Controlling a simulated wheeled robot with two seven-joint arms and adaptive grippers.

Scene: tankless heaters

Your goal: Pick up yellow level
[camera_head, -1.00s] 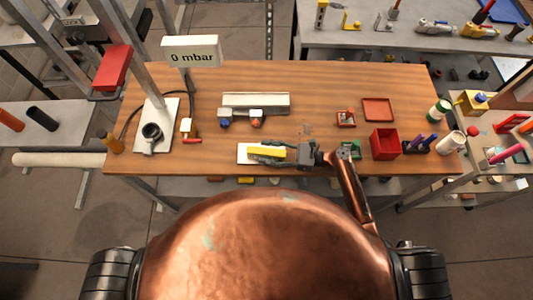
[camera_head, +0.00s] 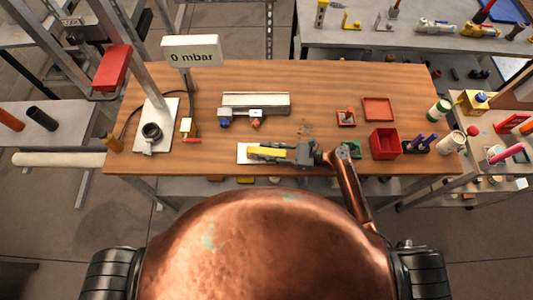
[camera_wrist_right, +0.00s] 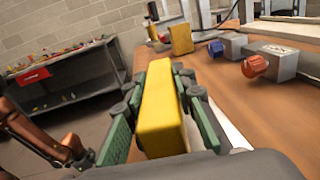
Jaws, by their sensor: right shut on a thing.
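The yellow level (camera_head: 266,152) is a short yellow bar at the front edge of the wooden table, over a white sheet (camera_head: 243,153). My right gripper (camera_head: 275,152) reaches in from the right and is shut on it. In the right wrist view the yellow level (camera_wrist_right: 160,115) stands between the green finger pads of my right gripper (camera_wrist_right: 160,110). I cannot tell whether the level touches the sheet. My left gripper is not in view.
Behind the level stands a grey unit (camera_head: 255,104) with blue and orange knobs. Red bins (camera_head: 384,143) and a green tray (camera_head: 350,150) lie to the right. A pole with a "0 mbar" sign (camera_head: 191,51) stands at left. The wooden table (camera_head: 320,90) is clear in the back middle.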

